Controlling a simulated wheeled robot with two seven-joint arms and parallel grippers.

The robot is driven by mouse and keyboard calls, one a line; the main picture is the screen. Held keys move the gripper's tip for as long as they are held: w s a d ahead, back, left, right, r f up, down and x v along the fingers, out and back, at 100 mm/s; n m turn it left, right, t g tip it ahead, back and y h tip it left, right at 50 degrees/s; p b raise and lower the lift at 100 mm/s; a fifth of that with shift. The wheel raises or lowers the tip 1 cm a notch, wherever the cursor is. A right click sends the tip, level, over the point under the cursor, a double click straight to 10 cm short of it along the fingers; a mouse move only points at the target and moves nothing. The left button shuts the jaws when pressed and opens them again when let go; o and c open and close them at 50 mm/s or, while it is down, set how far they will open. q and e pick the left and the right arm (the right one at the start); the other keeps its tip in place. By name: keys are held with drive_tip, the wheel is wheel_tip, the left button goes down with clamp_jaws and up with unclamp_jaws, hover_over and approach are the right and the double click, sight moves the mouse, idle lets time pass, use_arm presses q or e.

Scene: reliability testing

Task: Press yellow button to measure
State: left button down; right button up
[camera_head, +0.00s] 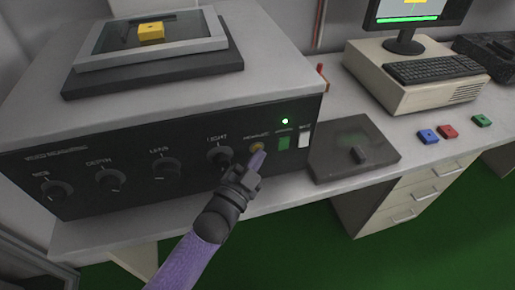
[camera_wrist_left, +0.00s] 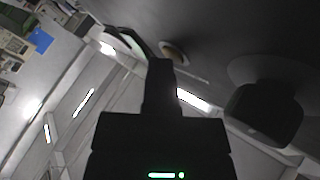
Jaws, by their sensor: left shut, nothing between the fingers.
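The yellow button (camera_head: 257,147) is on the dark front panel of the large grey measuring machine (camera_head: 270,60), between the light knob (camera_head: 219,156) and a green button (camera_head: 283,143). My left gripper (camera_head: 257,160) is shut and empty, its fingertips just below and in front of the yellow button. In the left wrist view the fingertips (camera_wrist_left: 160,66) point close beside the round button (camera_wrist_left: 174,52). I cannot tell whether they touch it. A yellow block (camera_head: 151,34) lies in the framed tray (camera_head: 185,48) on top of the machine. My right gripper is not in view.
Several black knobs line the panel left of the button. A green lamp (camera_head: 285,121) is lit, and a white switch (camera_head: 304,136) sits beside it.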

use_arm(q)
drive_tip(key=shift+w+a+r, duration=0.1)
drive_tip(key=shift+w+a, duration=0.05)
drive_tip(key=shift+s+p, duration=0.4)
drive_tip(key=shift+s+d, duration=0.2)
drive_tip(key=shift+d, duration=0.05)
drive_tip(key=shift+s, duration=0.1)
drive_tip(key=s, duration=0.1)
drive_tip(key=s+d+p, duration=0.1)
drive_tip(key=s, duration=0.1)
drive_tip(key=s+p, duration=0.1)
drive_tip(key=shift+s+d+f, duration=0.2)
drive_tip(key=shift+s+d, duration=0.15)
idle(0.7)
